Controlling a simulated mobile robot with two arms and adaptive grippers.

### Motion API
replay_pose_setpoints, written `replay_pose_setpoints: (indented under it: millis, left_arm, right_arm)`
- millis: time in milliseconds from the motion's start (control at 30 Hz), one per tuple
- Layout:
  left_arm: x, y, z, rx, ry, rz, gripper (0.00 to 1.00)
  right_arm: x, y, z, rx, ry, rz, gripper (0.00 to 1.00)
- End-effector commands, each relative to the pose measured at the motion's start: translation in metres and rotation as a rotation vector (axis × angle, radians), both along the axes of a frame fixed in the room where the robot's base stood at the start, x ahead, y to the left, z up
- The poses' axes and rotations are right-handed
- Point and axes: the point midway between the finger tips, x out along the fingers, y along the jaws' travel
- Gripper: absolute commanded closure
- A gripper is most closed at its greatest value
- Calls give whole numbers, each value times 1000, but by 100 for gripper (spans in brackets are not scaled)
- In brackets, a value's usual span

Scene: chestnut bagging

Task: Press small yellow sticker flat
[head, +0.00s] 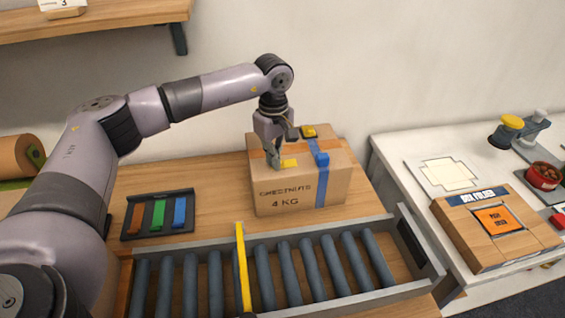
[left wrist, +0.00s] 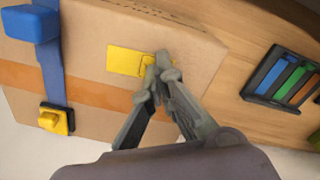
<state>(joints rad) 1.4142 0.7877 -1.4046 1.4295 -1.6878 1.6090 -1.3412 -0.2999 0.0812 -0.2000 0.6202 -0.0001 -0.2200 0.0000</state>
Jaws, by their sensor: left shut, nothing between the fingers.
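A small yellow sticker (head: 289,163) lies on the top of a cardboard box (head: 306,192) printed "CHESTNUTS 4 KG". In the left wrist view the sticker (left wrist: 125,61) is beside an orange tape band, and its right part is partly covered by my fingertips. My left gripper (head: 277,166) is shut and empty, with its tips at the sticker's edge; in the left wrist view the gripper (left wrist: 162,62) points at it from below. Whether the tips touch it I cannot tell. My right gripper is not in view.
A blue strap (head: 321,160) and a yellow-and-black piece (head: 309,131) are on the box. A roller conveyor (head: 300,270) lies in front. A dark tray (head: 131,233) with coloured strips is to the left. A white table (head: 395,160) stands at right with a box folder (head: 470,240).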

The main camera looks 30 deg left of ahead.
Motion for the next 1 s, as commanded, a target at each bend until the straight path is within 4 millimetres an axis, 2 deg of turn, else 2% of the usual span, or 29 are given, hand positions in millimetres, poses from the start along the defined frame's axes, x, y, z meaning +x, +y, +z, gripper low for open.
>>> replay_pose_setpoints:
  millis: [1000]
  left_arm:
    - [0,0,69,0,0,0,100]
  right_arm:
    - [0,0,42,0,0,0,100]
